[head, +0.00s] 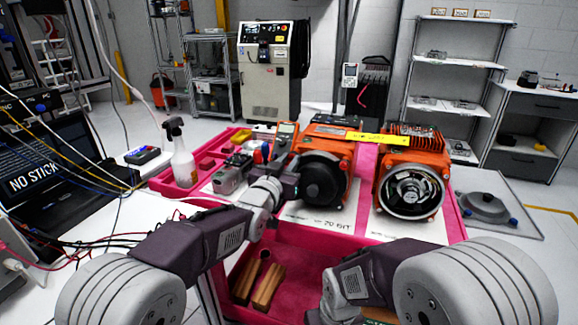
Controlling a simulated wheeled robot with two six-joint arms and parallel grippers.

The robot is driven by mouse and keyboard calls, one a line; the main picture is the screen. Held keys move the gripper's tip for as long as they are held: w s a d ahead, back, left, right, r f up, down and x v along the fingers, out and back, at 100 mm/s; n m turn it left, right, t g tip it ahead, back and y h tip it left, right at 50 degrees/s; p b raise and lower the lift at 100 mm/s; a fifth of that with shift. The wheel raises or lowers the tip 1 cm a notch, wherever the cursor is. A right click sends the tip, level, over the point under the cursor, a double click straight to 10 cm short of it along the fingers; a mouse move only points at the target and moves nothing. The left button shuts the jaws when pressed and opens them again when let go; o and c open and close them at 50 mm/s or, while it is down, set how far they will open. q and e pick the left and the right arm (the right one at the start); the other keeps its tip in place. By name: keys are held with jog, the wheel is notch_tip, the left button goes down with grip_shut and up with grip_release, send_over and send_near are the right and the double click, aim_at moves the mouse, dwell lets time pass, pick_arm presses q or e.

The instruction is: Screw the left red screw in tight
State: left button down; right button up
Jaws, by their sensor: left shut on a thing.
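The left orange motor (330,145) stands on the pink-edged cart top, with a round black cover (324,181) on its front. My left gripper (292,184) is shut at the left edge of this cover. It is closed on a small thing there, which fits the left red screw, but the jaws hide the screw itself. How deep the screw sits cannot be seen. My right gripper (322,308) is low at the bottom edge, away from the motors, and its fingers are cut off.
A second orange motor (412,180) with an open round front stands to the right. Wooden blocks (268,288) lie in the pink lower bay.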

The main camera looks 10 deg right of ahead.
pick_arm(q)
jog(key=shift+f+n+b, duration=0.2)
jog(key=shift+n+b, duration=6.1)
jog(key=shift+n, duration=11)
